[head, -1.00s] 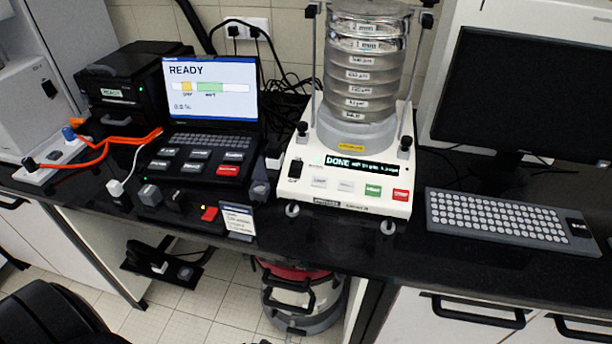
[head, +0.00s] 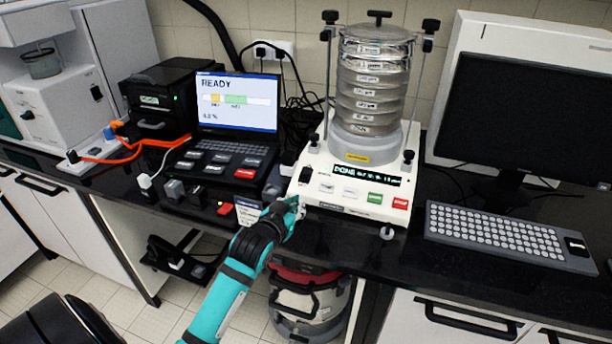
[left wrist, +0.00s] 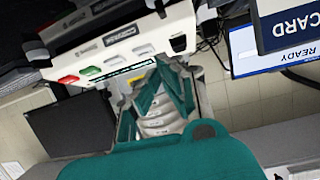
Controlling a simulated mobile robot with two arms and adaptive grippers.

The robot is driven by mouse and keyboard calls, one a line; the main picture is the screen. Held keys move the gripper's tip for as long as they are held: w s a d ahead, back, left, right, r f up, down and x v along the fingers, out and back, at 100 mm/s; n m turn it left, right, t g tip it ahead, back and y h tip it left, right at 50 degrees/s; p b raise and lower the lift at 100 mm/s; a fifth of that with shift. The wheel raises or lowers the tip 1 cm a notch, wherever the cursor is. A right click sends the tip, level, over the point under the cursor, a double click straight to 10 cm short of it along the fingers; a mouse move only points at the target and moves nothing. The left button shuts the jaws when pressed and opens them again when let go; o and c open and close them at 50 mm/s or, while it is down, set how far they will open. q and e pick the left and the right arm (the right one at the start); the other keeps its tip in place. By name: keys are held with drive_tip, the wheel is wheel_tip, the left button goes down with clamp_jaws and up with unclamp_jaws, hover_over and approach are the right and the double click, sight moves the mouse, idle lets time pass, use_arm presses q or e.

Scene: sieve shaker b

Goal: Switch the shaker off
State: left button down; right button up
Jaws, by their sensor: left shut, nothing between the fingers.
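The sieve shaker (head: 345,213) stands on the black bench with a stack of sieves (head: 369,92) clamped on it. Its display (head: 367,176) reads DONE. A black rocker switch (head: 306,175) sits on the left of its front panel, with two pale buttons, a green button (head: 375,198) and a red button (head: 400,203) to the right. My left gripper (head: 297,203) is shut and empty, just below and left of the switch. In the left wrist view the shaker is upside down, with the switch (left wrist: 178,43) near my teal fingers (left wrist: 168,82). I cannot tell whether they touch it.
A laptop (head: 238,100) showing READY and a small control box stand left of the shaker. A keyboard (head: 508,236) and dark monitor (head: 530,115) stand to the right. A card stand (head: 248,212) is close to my left gripper. Cables run behind.

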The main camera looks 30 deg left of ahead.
use_arm(q)
drive_tip(key=w+a+r+n+t+y, duration=0.1)
drive_tip(key=w+a+r, duration=0.1)
drive_tip(key=r, duration=0.3)
drive_tip(key=shift+w+a+t, duration=0.3)
drive_tip(key=shift+a+t, duration=0.1)
drive_tip(key=shift+a, duration=0.1)
use_arm(e)
drive_tip(key=shift+w+d, duration=0.15)
drive_tip(key=shift+d, duration=0.15)
use_arm(q)
drive_tip(key=shift+w, duration=0.1)
drive_tip(key=p, duration=0.2)
hover_over(305, 174)
drive_tip(key=s+d, duration=0.2)
drive_tip(key=s, duration=0.2)
drive_tip(key=f, duration=0.2)
drive_tip(key=w+f+p, duration=0.1)
drive_tip(key=f, duration=0.1)
drive_tip(key=shift+a+f, duration=0.15)
drive_tip(key=shift+f, duration=0.65)
use_arm(e)
drive_tip(key=shift+r, duration=1.5)
